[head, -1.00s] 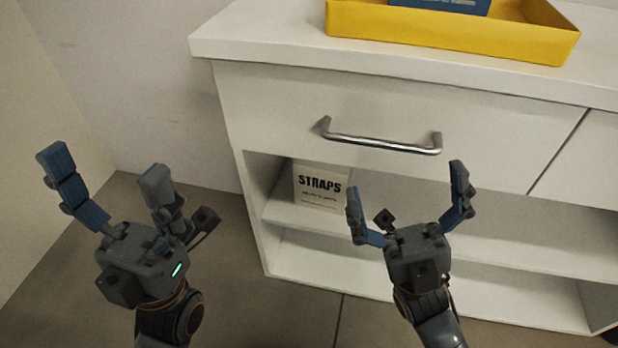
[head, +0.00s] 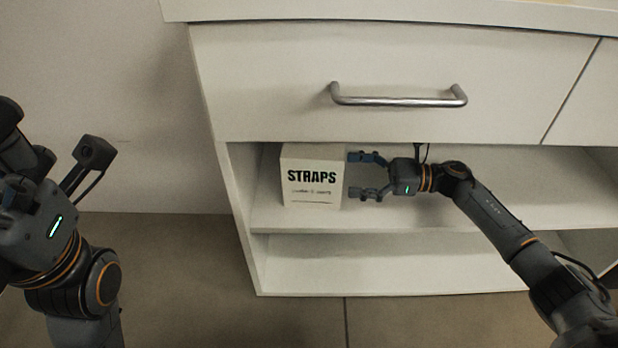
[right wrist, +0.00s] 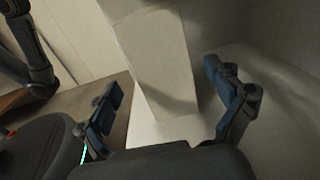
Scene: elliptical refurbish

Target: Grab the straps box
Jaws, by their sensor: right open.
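The straps box (head: 312,178) is a white box with "STRAPS" in black on its front. It stands upright on the upper open shelf, at the left end, in the head view. My right gripper (head: 354,174) is open just right of the box, its fingers pointing left at the box's right side. Nothing is between the fingers. In the right wrist view the pale box (right wrist: 158,62) rises ahead, beyond and between the open fingers of the right gripper (right wrist: 165,97).
A closed drawer with a metal handle (head: 398,101) is above. The cabinet's left side wall (head: 240,190) is close to the box.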

